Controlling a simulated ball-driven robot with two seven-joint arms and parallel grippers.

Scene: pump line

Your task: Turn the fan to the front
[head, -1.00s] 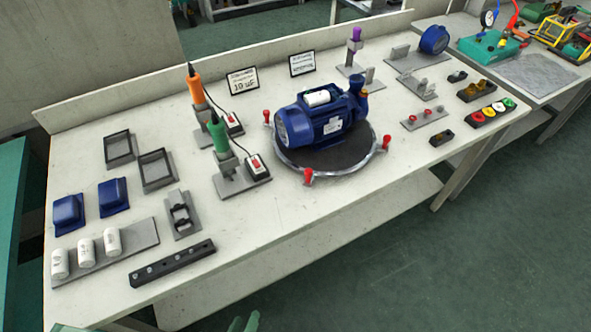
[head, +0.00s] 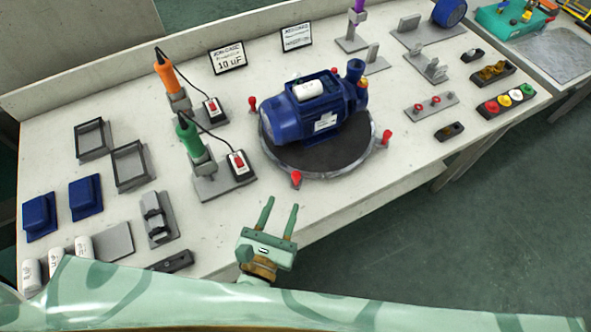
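The blue pump motor (head: 318,112) sits on a round dark turntable (head: 335,158) with a metal rim and red knobs. Its ribbed fan end points left and a little toward me; the pump end with the raised port is at the right. A red knob (head: 296,178) stands at the rim's front left, another (head: 386,137) at the right and one (head: 253,102) at the back left. My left gripper (head: 281,216) is open and empty, in front of the turntable near the table's front edge, with its fingers pointing toward the front-left knob. My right gripper is not in view.
Orange (head: 165,74) and green (head: 189,138) screwdrivers stand in holders left of the turntable, with red-switch boxes. Trays, blue covers (head: 86,197) and white capacitors lie further left. Small part holders (head: 431,106) stand right. The tabletop just before the turntable is clear.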

